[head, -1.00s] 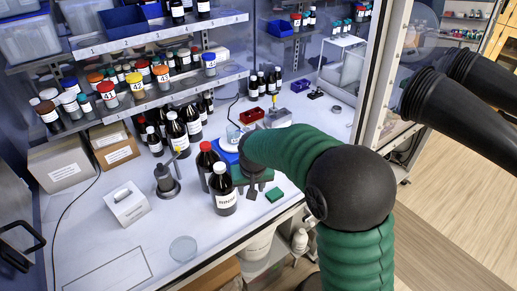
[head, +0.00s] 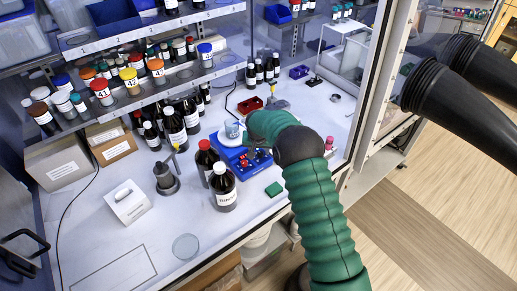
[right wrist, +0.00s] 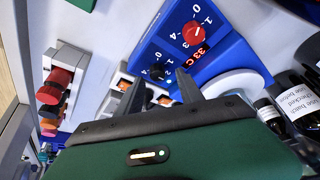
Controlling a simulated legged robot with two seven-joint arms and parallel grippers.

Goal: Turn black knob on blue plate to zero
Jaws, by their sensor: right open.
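The blue plate (head: 230,157) stands on the bench behind two dark bottles, with a white round top and a beaker on it; my right arm hides part of it. In the right wrist view its blue front panel (right wrist: 225,52) shows a red display, a red knob (right wrist: 194,33) and a smaller black knob (right wrist: 157,72) with a numbered scale. My right gripper (right wrist: 160,88) is open, and the black knob appears between and just beyond its fingertips. I cannot tell whether they touch it. The left gripper is not in view.
A red-capped bottle (head: 206,160) and a white-capped bottle (head: 223,187) stand close in front of the plate. A metal stand (head: 166,178) and a white box (head: 127,202) are further left.

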